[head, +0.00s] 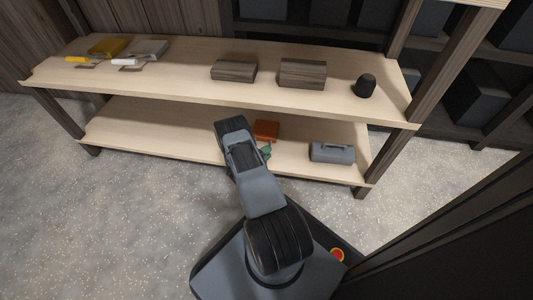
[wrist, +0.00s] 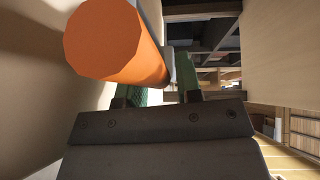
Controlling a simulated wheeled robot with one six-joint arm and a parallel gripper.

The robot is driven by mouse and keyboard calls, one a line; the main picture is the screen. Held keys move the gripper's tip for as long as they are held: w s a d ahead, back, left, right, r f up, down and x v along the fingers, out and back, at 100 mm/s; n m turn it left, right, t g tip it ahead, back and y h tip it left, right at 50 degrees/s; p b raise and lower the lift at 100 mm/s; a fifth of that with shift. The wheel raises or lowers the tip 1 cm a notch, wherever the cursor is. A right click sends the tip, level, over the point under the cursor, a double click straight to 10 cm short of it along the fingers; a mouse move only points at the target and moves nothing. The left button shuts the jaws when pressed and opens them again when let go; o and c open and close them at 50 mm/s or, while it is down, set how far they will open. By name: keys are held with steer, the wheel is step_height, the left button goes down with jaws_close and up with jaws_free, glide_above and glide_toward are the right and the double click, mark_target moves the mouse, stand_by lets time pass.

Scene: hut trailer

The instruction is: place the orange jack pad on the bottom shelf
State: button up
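The orange jack pad (head: 266,130) shows at the bottom shelf (head: 160,133), just behind my gripper (head: 265,151). In the wrist view the orange pad (wrist: 112,42) is large at the upper left, with a flat many-sided face and a rounded side. It covers part of my left green finger. My gripper (wrist: 166,85) has its two green fingers apart, with a gap between them. The pad overlaps the left finger in the picture; whether they touch cannot be told. My arm hides part of the bottom shelf in the head view.
A grey toolbox (head: 332,152) stands on the bottom shelf to the right. The upper shelf (head: 190,88) overhangs and carries two wooden blocks (head: 302,74), a dark round item (head: 365,85) and tools at left. Shelf posts (head: 385,160) bound the ends. The bottom shelf's left part is clear.

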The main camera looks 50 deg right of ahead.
steer(key=shift+o, duration=1.3)
steer(key=shift+a, duration=0.1)
